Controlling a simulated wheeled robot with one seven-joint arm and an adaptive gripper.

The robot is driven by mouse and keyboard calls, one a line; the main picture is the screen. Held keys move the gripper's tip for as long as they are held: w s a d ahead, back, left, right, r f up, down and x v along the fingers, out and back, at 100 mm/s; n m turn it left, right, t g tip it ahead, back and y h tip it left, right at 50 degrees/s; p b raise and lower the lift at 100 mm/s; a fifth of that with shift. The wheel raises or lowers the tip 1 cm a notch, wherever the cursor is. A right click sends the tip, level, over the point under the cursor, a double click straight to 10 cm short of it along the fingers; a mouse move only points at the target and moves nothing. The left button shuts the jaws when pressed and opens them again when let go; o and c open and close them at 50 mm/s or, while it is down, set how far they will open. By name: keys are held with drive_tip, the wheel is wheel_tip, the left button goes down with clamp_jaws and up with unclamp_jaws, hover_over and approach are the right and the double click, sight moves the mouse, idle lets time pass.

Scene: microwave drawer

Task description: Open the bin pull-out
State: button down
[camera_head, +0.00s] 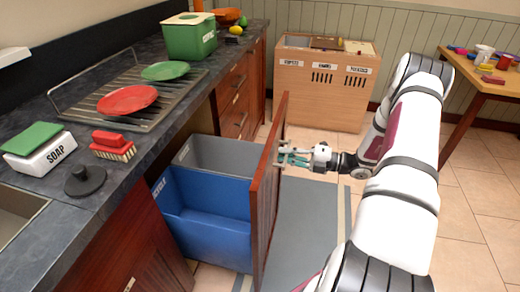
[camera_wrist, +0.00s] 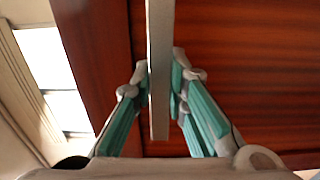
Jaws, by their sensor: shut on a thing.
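The bin pull-out has a reddish wooden front (camera_head: 268,190) standing well out from the counter cabinet. Behind that front are a blue bin (camera_head: 205,215) and a grey bin (camera_head: 215,155), both exposed from above. My gripper (camera_head: 288,156) is at the outer face of the front, near its upper part. In the wrist view, the teal-padded fingers of my gripper (camera_wrist: 163,95) are shut on a grey bar handle (camera_wrist: 160,45), one on each side. The wooden front (camera_wrist: 240,70) fills much of that view behind the handle.
The counter (camera_head: 85,190) holds a soap box, a brush, a drying rack with red and green plates, and a green container. A wooden sorting cabinet (camera_head: 325,90) stands at the back. A table (camera_head: 480,80) with small items is at the right. Tiled floor is clear between.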

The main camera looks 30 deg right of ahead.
drive_tip(key=v, duration=0.6)
drive_tip(key=shift+s+d, duration=0.1)
drive_tip(key=c, duration=1.6)
unclamp_jaws()
drive_tip(key=shift+o, duration=0.2)
drive_tip(key=v, duration=1.2)
drive_tip(key=shift+r, duration=0.1)
